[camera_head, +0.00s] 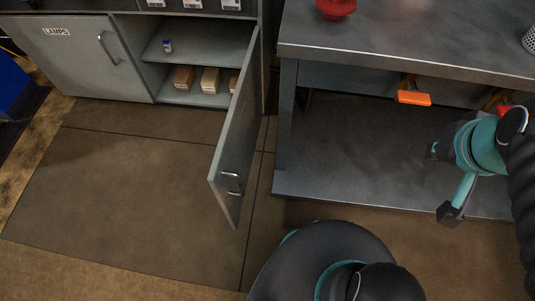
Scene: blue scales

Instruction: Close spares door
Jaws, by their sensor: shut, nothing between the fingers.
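The cabinet door (232,135) on the right half of the grey cabinet stands wide open, hinged at the cabinet's right side and swung out toward me. No label shows on the face in view. Its metal handle (231,175) is near the free edge, close to the lower end in the picture. My gripper (447,212) is at the right of the picture, at the end of my teal and black arm. It is shut and empty, in front of the workbench, well to the right of the door and not touching it. The fingers are small and dark.
The lamps door (75,65) at left is closed. Small boxes (210,80) and a small blue item (168,46) sit on shelves inside the open compartment. The steel workbench (410,50) with orange-handled tools (414,98) stands at right. The floor (120,200) left of the door is clear.

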